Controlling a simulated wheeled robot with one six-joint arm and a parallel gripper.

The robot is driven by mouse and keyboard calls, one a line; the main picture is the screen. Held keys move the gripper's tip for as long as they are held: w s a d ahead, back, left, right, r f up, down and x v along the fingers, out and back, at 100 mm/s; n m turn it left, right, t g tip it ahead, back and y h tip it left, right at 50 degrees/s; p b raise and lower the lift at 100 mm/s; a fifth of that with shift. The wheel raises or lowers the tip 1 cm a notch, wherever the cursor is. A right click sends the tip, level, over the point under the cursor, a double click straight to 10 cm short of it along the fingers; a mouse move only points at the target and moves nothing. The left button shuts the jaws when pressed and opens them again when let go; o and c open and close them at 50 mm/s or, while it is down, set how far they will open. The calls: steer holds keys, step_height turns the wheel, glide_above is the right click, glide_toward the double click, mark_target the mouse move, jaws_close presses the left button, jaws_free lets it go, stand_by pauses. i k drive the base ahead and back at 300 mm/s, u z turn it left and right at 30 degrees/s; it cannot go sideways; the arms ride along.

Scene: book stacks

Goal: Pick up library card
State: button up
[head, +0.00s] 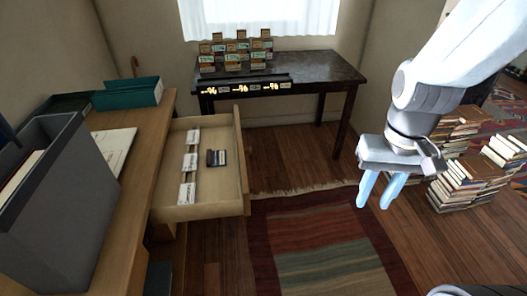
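An open wooden drawer (247,165) sticks out from the desk on the left. A small dark card-like item (216,158) lies on the drawer's floor. To its left is a row of small white cards or labels (190,162). Which of these is the library card, I cannot tell. My gripper (377,204) hangs to the right of the drawer, above the floor and rug, well apart from it. Its two blue fingers point down, spread with nothing between them.
The wooden desk (150,148) holds a grey box (60,215) and a teal box (129,94). A dark table (325,68) at the back bears several small patterned blocks (234,61). Book stacks (466,186) stand on the right. The striped rug (318,235) is clear.

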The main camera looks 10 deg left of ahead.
mark_target(214, 159)
steer(key=z, duration=0.8)
steer(key=i, duration=0.8)
steer(key=u, duration=0.65)
steer(key=i, duration=2)
